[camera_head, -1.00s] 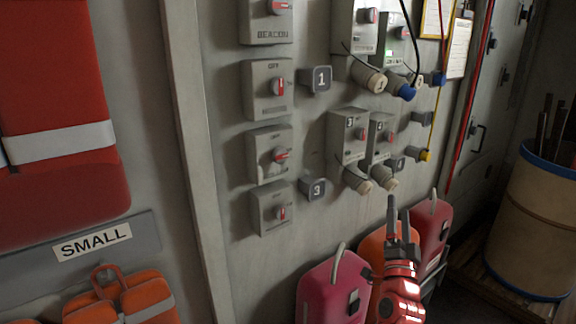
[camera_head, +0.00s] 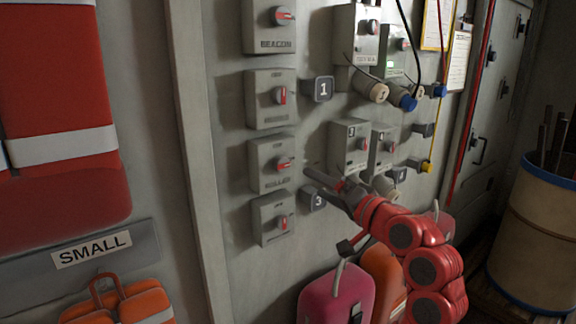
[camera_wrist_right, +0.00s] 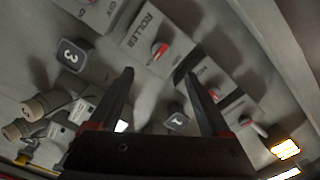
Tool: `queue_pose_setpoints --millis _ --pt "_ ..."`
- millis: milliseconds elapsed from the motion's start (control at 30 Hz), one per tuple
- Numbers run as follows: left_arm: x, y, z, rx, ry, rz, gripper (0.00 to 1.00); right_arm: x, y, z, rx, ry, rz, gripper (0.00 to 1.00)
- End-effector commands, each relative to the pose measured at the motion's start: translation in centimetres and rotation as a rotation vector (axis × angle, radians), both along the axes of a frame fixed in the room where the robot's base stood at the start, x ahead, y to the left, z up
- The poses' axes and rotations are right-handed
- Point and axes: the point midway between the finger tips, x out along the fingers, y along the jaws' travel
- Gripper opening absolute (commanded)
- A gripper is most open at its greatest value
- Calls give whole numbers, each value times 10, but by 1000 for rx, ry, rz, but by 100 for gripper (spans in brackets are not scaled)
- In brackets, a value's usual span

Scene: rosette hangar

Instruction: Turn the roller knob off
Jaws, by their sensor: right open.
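The roller box (camera_head: 262,176) is a grey wall box, third down in the left column. Its round knob (camera_head: 284,162) has a red bar lying roughly sideways. In the right wrist view, the box labelled ROLLER (camera_wrist_right: 137,37) and its knob (camera_wrist_right: 160,50) show just beyond the fingertips. My right gripper (camera_head: 316,183) is beside the box, to its right, in front of the wall near the "3" tag. In the right wrist view the gripper (camera_wrist_right: 160,73) is open, with nothing between its fingers. No contact with the knob shows. My left gripper is not in view.
Neighbouring knob boxes sit above (camera_head: 268,98) and below (camera_head: 272,218) the roller box. Numbered sockets with plugs (camera_head: 379,92) and hanging cables are to the right. A pink case (camera_head: 337,296) and an orange case stand below. A barrel (camera_head: 535,225) is at far right.

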Motion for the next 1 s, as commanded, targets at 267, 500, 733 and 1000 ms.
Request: queue_pose_setpoints --millis 267,500,733,1000 --pt "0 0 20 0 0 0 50 54 40 3 -2 1 0 82" --pt "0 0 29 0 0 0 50 85 62 3 1 -4 0 82" --pt "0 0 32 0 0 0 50 97 70 2 1 -4 -2 82" --pt "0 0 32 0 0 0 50 98 70 1 2 -4 -3 82"
